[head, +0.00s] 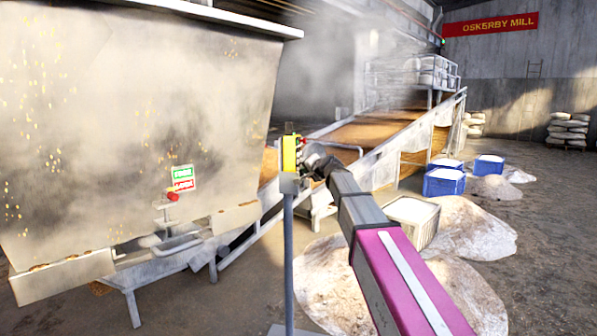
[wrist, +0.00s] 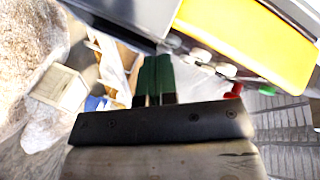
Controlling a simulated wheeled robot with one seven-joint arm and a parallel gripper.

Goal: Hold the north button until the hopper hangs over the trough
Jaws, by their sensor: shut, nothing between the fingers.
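A yellow control box (head: 289,153) stands on a grey post, and its yellow side (wrist: 245,40) fills the upper right of the wrist view. Pale buttons (wrist: 201,55) and a red button (wrist: 235,90) stick out along it; I cannot read which is north. My gripper (head: 303,157) is at the box's right side. Its green fingers (wrist: 157,60) are shut and empty, with tips close to the button row; I cannot tell whether they press one. The big steel hopper (head: 120,130) hangs at the left. A long trough with brown grain (head: 375,132) runs behind the box.
A red knob (head: 173,195) and a green and red sign (head: 183,178) are on the hopper front. A white crate (head: 412,220), blue crates (head: 444,181) and pale powder heaps (head: 475,235) lie at the right. Steam blurs the back.

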